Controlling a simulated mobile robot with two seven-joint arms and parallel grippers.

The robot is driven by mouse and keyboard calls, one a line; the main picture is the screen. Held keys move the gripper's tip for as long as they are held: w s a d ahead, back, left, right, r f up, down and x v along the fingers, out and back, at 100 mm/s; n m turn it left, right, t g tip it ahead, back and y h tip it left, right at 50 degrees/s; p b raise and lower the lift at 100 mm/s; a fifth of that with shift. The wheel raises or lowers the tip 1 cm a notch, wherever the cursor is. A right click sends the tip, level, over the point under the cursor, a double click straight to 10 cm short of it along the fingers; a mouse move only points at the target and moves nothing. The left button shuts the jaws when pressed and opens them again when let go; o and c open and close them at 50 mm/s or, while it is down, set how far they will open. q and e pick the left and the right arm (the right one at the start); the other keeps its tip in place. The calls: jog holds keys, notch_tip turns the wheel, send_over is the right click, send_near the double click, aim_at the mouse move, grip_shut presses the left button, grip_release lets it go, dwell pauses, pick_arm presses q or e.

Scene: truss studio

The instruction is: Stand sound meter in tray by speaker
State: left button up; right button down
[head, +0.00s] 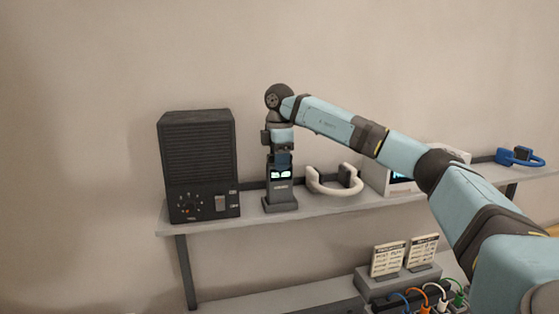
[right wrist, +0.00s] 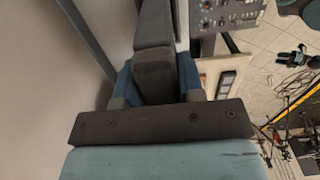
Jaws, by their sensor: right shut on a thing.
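The black speaker (head: 198,165) stands at the left end of the shelf. The sound meter (head: 281,190), a slim dark grey unit with a small lit display, is upright just right of it. A low dark rim (head: 281,206) at the meter's foot looks like the tray; its inside is hidden. My right gripper (head: 281,159) points down from above and is shut on the meter's upper part. In the right wrist view, the dark meter (right wrist: 155,70) lies between the blue fingers. Whether its foot touches the tray floor I cannot tell. My left gripper is not in view.
White headphones (head: 335,184) hang or rest right of the meter, close by. A white device with a screen (head: 398,178) and blue headphones (head: 519,156) are farther right on the shelf (head: 240,223). Cards (head: 388,260) and coloured plugs (head: 426,301) are below.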

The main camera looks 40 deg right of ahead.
jog(key=shift+f, duration=0.4)
jog(key=c, duration=1)
grip_release()
notch_tip(320, 180, up, 6)
jog(key=p, duration=0.4)
jog(key=shift+r, duration=2.5)
